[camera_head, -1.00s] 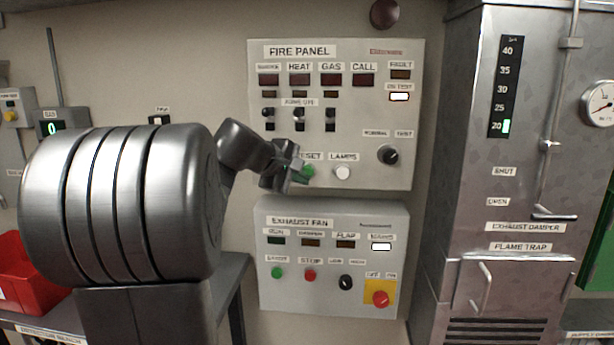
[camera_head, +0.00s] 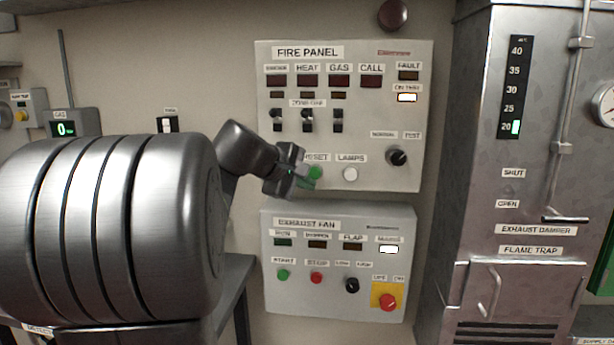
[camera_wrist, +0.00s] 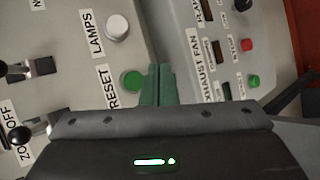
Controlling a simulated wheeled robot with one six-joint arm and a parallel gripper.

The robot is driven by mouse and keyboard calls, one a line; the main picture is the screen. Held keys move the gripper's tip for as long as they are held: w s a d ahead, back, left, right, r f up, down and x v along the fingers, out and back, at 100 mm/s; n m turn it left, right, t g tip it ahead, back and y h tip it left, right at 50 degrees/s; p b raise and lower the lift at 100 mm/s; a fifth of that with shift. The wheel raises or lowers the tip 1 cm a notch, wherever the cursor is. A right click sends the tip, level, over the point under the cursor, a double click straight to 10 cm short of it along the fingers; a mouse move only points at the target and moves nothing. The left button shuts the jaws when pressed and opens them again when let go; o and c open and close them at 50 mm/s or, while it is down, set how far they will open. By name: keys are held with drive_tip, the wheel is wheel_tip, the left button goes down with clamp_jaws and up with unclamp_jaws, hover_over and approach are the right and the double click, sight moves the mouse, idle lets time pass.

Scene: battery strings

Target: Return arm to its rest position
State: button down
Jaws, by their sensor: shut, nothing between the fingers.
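My gripper (camera_head: 306,181) is in front of the fire panel (camera_head: 420,170), close to its lower left part. Its green fingers are shut and empty, and they show together in the wrist view (camera_wrist: 158,84). The green RESET button (camera_wrist: 133,80) is right beside the fingertips in the wrist view. It is partly covered by the gripper in the head view (camera_head: 316,172). I cannot tell whether the fingertips touch the button or the panel. My arm reaches in from the left of the head view, bent down toward the panel.
The white LAMPS button (camera_head: 350,174) and a black rotary knob (camera_head: 397,157) are to the right. The exhaust fan panel (camera_head: 340,305) is just below my gripper. A metal cabinet (camera_head: 470,190) with a damper handle (camera_head: 565,219) stands at the right. A bench lies under my arm.

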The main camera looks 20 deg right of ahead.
drive_tip(key=s+a, duration=0.1)
drive_tip(key=s+a+b, duration=0.1)
drive_tip(key=s, duration=0.1)
drive_tip(key=shift+s, duration=0.15)
idle(0.6)
